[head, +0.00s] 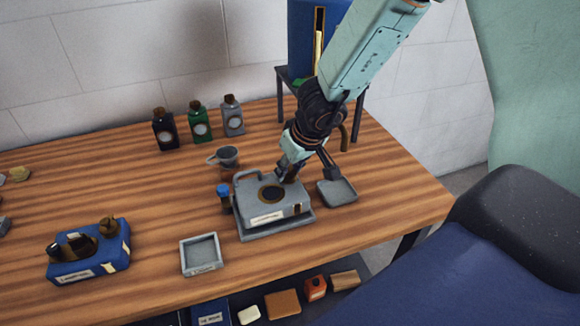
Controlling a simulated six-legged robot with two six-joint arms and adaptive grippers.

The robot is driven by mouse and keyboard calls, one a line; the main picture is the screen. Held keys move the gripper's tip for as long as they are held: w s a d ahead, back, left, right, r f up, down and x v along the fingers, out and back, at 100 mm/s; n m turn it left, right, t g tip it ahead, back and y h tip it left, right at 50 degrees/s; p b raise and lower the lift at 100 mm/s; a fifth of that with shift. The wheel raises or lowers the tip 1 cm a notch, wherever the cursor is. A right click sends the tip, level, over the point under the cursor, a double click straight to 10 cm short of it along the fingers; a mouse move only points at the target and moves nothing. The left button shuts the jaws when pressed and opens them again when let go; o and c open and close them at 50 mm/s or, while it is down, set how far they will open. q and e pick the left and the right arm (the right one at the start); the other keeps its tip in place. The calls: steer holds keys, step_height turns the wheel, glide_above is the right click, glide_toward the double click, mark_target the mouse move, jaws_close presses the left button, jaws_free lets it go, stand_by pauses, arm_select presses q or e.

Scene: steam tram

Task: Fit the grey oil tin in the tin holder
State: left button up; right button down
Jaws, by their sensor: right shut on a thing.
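A boxy grey tin (287,209), which I take as the oil tin, has a dark round brass-rimmed spot on top and a pale label in front. It is over a low grey tray (277,231), seemingly the tin holder, whose rim shows along the front. I cannot tell whether the tin is fully seated. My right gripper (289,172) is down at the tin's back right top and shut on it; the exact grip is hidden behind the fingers. My left gripper is not in view.
Right of the tin lies a grey square pan (338,191); left is a small blue-capped bottle (224,196). A cup (226,156) and several bottles (197,124) stand behind. A pale tray (201,255) and a blue box (90,255) are at the front left. The right table end is clear.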

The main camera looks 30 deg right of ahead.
steer(key=shift+f, duration=0.15)
steer(key=shift+w+f, duration=0.15)
steer(key=shift+f, duration=0.1)
steer(key=shift+f+b, duration=0.4)
steer(key=shift+f, duration=0.05)
stand_by(0.5)
steer(key=shift+f, duration=0.15)
stand_by(0.7)
steer(key=c, duration=0.8)
jaws_free()
steer(key=v, duration=1.2)
